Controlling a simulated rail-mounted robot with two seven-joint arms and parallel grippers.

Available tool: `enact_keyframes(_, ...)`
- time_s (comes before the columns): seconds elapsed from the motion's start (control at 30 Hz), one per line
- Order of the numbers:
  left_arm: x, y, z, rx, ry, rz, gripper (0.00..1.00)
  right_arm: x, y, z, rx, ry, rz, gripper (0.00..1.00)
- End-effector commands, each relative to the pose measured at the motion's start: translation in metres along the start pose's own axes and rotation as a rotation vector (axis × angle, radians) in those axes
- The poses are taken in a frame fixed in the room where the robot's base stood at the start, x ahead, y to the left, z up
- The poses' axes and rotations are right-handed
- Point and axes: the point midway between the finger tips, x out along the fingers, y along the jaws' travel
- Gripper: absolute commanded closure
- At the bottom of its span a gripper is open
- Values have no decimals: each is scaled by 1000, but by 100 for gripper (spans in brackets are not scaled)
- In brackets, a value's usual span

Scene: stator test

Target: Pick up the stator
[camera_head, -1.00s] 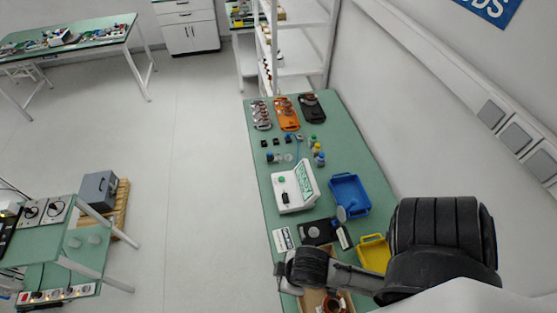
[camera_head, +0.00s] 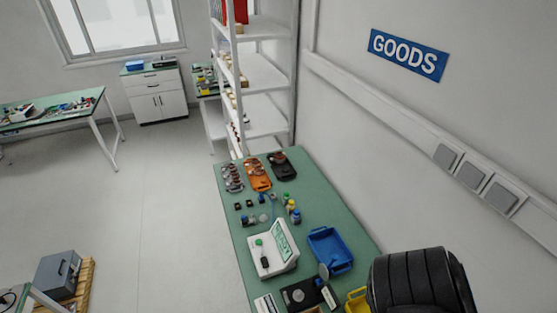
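Copper-coloured round parts that look like stators lie on three trays at the far end of the green table (camera_head: 318,216). The trays are a grey one (camera_head: 233,187), an orange one (camera_head: 262,186) and a black one (camera_head: 288,174). The parts are too small to make out in detail. Neither of my grippers is in view. A black segment of my own arm shows at the lower right, and its gripper end is out of the picture.
A white test device (camera_head: 262,258) and a blue bin (camera_head: 343,262) stand on the table. A yellow bin (camera_head: 355,302) is partly hidden by my arm. A white shelf (camera_head: 262,72) stands behind, a wall along the right. Open floor (camera_head: 170,215) lies left.

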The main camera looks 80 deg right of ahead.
Motion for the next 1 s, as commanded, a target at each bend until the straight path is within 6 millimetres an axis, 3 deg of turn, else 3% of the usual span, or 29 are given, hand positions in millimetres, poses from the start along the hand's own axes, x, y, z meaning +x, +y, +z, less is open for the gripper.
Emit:
enact_keyframes(0.13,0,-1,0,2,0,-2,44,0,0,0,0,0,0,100)
enact_keyframes(0.6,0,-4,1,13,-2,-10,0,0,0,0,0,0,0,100)
enact_keyframes(1.0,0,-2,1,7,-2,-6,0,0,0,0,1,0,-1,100)
